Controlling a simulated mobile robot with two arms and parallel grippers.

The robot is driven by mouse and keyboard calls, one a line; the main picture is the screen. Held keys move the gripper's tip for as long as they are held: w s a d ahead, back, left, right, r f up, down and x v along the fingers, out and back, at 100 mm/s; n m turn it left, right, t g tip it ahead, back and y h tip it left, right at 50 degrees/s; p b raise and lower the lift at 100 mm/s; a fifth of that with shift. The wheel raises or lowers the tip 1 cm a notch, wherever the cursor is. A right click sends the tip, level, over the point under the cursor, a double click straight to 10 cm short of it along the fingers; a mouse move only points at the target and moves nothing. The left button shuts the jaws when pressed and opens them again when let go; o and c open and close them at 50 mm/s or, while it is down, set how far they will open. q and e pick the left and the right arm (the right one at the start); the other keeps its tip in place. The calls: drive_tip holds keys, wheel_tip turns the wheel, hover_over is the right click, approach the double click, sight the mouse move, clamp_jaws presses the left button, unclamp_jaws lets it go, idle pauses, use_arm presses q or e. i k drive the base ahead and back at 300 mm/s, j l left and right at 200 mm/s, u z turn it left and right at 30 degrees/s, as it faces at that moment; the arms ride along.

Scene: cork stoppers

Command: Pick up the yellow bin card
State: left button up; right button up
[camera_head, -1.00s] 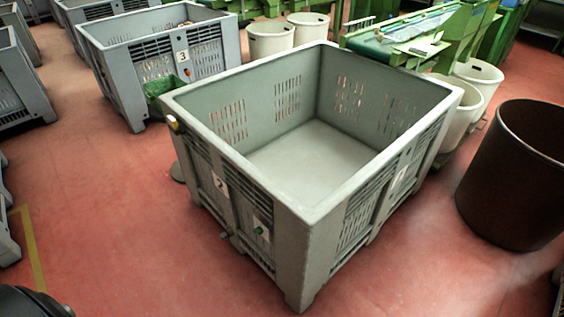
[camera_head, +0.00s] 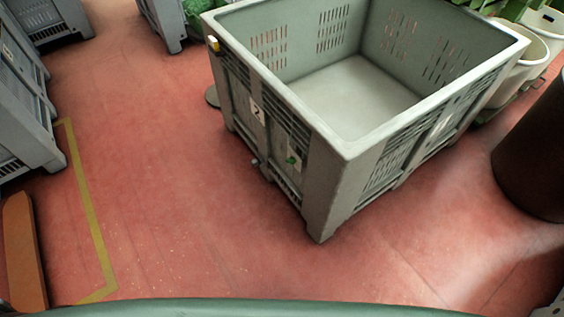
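A small yellow piece (camera_head: 213,43), likely the yellow bin card, sits at the left upper corner of the large grey bin (camera_head: 325,165), just below its rim. It is small and seen at a steep angle, so I cannot read it or tell how it is fixed. Neither of my grippers is in view.
Red floor (camera_head: 190,220) is open to the left of the bin, with a yellow line (camera_head: 92,225) on it. Grey bins (camera_head: 25,110) stand at left. An orange object (camera_head: 22,255) is at lower left, a dark drum (camera_head: 535,155) at right. A grey-green edge (camera_head: 280,308) crosses the bottom.

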sight(213, 43)
drive_tip(key=i+j+u, duration=0.1)
drive_tip(key=i+j, duration=0.5)
drive_tip(key=j, duration=0.15)
drive_tip(key=i+j+u, duration=0.1)
drive_tip(key=i+j, duration=0.5)
drive_tip(key=j, duration=0.1)
